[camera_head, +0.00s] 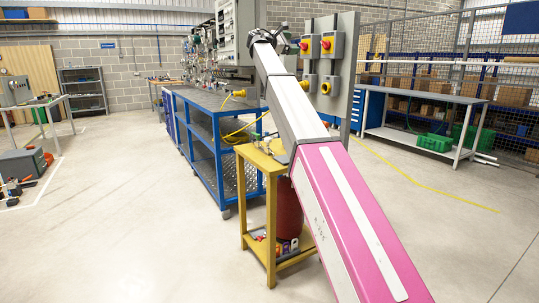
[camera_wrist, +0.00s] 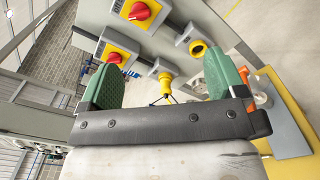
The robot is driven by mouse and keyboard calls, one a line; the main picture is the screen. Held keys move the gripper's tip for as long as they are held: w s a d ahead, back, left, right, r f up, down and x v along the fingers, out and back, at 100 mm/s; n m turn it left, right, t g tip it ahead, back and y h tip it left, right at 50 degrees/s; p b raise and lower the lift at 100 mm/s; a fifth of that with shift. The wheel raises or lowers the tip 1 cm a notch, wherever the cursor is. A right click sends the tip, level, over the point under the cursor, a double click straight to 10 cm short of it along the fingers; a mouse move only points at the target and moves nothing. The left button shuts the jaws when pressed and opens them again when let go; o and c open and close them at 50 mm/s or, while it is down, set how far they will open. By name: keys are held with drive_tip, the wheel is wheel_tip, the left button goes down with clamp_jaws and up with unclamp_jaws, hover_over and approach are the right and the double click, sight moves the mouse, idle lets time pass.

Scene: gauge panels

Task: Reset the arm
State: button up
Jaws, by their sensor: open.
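My arm reaches forward from the lower right of the head view, up toward a grey panel (camera_head: 345,62). My gripper (camera_wrist: 165,82) shows in the wrist view with its two green finger pads wide apart and nothing between them. Beyond the fingers, the panel carries two red rotary switches on yellow plates, an upper one (camera_wrist: 142,12) and a lower one (camera_wrist: 115,55). Yellow round fittings in grey boxes sit beside them, one (camera_wrist: 198,47) near the right finger and one (camera_wrist: 165,76) seen between the fingers. In the head view the gripper end is small and its fingers are unclear.
A yellow stand (camera_head: 269,165) with a red cylinder (camera_head: 289,208) stands below my arm. A blue workbench (camera_head: 203,140) with yellow cables is behind it to the left. A grey bench (camera_head: 425,96) with a green case (camera_head: 435,143) stands at right. Open floor lies on both sides.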

drive_tip(key=s+d+f+m+g+y, duration=0.1)
drive_tip(key=s+d+f+m+y, duration=0.2)
drive_tip(key=f, duration=1.3)
drive_tip(key=s+d+f+g+y, duration=0.1)
drive_tip(key=s+d+f+y, duration=0.3)
drive_tip(key=f, duration=1.3)
drive_tip(key=s+d+f+m+g, duration=0.2)
drive_tip(key=s+f, duration=0.3)
drive_tip(key=f, duration=1.1)
drive_tip(key=s+d+f+m+g+y, duration=0.1)
drive_tip(key=s+f+m+y, duration=0.1)
drive_tip(key=s+f, duration=0.7)
drive_tip(key=s+d+f+m+g+y, duration=0.1)
drive_tip(key=s+f+m+y, duration=0.1)
drive_tip(key=s+f, duration=0.7)
drive_tip(key=s+a+f+m+g+y, duration=0.1)
drive_tip(key=s+f+m+g+y, duration=0.2)
drive_tip(key=s+f, duration=1)
drive_tip(key=s+m+y, duration=0.1)
drive_tip(key=s+m, duration=0.2)
drive_tip(key=shift+a+f, duration=0.15)
drive_tip(key=shift+f, duration=0.1)
